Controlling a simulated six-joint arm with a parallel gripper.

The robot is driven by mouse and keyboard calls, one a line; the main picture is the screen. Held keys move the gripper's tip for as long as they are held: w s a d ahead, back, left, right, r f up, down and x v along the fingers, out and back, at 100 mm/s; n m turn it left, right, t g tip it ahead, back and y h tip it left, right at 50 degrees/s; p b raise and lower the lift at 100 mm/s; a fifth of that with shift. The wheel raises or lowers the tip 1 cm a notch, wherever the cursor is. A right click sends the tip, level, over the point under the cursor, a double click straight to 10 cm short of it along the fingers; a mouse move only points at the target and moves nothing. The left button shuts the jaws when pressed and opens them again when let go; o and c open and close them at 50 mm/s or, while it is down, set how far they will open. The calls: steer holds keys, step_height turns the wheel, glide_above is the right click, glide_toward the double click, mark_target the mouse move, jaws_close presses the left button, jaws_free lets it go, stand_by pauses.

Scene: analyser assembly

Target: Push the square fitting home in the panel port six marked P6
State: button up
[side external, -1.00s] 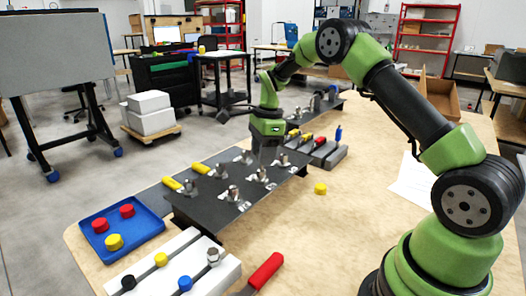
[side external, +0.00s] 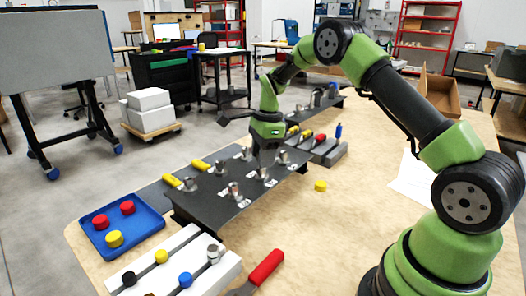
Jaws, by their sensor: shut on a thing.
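The dark panel (side external: 205,205) stands raised on the wooden table, with several metal fittings and ports with small white labels on its top. I cannot read which label is P6. My gripper (side external: 268,160) points down over the far right part of the panel, close above its surface. Its fingers are small and dark here, and the square fitting between them is too small to make out clearly. A metal fitting (side external: 262,173) stands on the panel just in front of my gripper, and another (side external: 234,190) stands nearer the camera.
A blue tray (side external: 152,222) with red and yellow caps lies left of the panel. A white rack (side external: 190,284) with coloured caps and a red-handled tool (side external: 266,267) are in front. A yellow cap (side external: 320,186) lies right, on mostly clear table. Grey blocks (side external: 330,154) stand behind.

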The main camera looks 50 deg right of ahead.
steer(key=shift+f, duration=0.25)
steer(key=o, duration=1)
steer(key=shift+r, duration=0.1)
steer(key=r, duration=0.6)
steer(key=d+r, duration=0.1)
steer(key=r, duration=0.2)
steer(key=shift+s+r, duration=0.3)
